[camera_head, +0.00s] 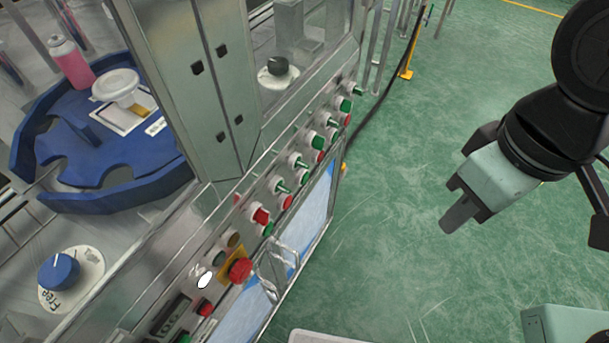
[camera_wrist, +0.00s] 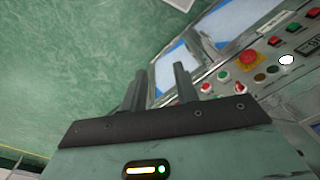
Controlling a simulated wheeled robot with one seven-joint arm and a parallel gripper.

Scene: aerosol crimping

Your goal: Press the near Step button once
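The machine's control panel (camera_head: 262,205) carries a row of red and green buttons and selector switches. I cannot read the labels, so I cannot tell which button is Step. A bright white button (camera_head: 204,281) sits near the panel's near end, beside the red emergency stop (camera_head: 240,269) on its yellow plate. In the wrist view the white button (camera_wrist: 286,60) and the emergency stop (camera_wrist: 248,59) show at upper right. My gripper (camera_head: 460,215) hangs over the green floor, right of the panel and clear of it. Its two fingers (camera_wrist: 160,90) stand apart with nothing between them.
A blue rotary plate (camera_head: 110,165) with a pink can (camera_head: 72,62) lies behind the panel. A metal handle (camera_head: 275,275) sticks out of the panel front. A dark cable and yellow foot (camera_head: 407,73) stand at the back. Floor between gripper and panel is clear.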

